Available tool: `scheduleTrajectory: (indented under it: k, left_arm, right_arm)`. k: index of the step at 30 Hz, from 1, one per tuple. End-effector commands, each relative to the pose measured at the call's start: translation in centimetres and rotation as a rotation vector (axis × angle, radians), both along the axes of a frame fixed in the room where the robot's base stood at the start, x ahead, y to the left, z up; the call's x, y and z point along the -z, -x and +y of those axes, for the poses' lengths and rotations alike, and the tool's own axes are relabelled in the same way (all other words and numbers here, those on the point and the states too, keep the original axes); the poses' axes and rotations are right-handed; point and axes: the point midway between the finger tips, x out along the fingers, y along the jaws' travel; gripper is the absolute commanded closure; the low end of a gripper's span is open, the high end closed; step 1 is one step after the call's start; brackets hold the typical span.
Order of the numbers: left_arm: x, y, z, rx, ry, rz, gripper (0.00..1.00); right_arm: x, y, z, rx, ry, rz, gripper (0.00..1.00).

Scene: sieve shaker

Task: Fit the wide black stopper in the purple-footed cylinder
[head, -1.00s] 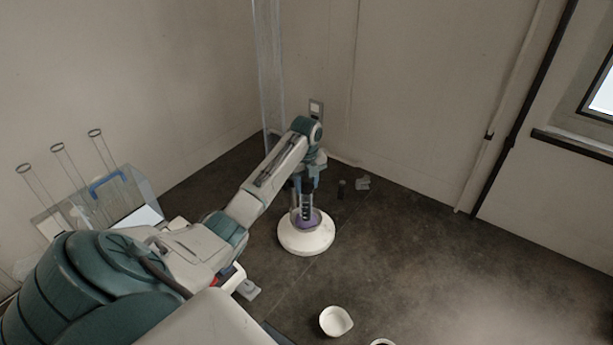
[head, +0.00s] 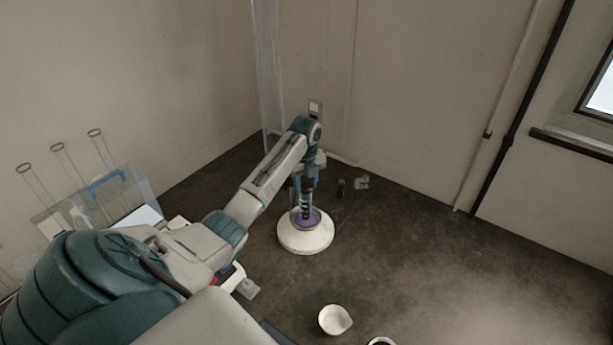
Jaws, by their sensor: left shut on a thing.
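My left gripper (head: 305,196) points straight down above the round white base. It is shut on a dark thing, seemingly the wide black stopper (head: 305,211), though the fingers hide much of it. The purple foot (head: 313,223) of the cylinder shows right below and around it, over the white base. The cylinder's clear wall is hard to make out, so I cannot tell whether the stopper touches or sits in its mouth. My right gripper is not in view.
A small dark upright piece (head: 341,187) and a grey piece (head: 362,182) lie behind right. A white bowl (head: 335,320) is in front. Clear tubes (head: 77,170) and a blue-handled clear box (head: 125,195) stand left. The dark surface to the right is free.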

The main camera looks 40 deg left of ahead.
Motion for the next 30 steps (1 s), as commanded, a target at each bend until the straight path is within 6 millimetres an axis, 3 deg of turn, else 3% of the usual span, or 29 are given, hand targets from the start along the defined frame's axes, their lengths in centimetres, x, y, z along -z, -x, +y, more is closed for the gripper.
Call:
scheduleTrajectory:
  k: [1,9,10,13,23,30]
  left_arm:
    - [1.5,0.7,-0.4,-0.003,0.015,0.028,0.81]
    - [1.5,0.7,-0.4,-0.003,0.015,0.029,0.81]
    - [1.5,0.7,-0.4,-0.003,0.015,0.029,0.53]
    - [1.5,0.7,-0.4,-0.003,0.015,0.029,0.34]
    - [1.4,0.7,-0.4,-0.003,0.015,0.028,0.34]
    - [0.0,0.7,-0.3,-0.004,0.012,0.028,0.34]
  right_arm:
    - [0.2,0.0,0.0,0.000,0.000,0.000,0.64]
    - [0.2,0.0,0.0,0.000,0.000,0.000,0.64]
    - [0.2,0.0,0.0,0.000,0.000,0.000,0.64]
    - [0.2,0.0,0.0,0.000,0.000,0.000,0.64]
    - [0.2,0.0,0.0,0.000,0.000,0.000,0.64]
    - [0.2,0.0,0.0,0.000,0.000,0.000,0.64]
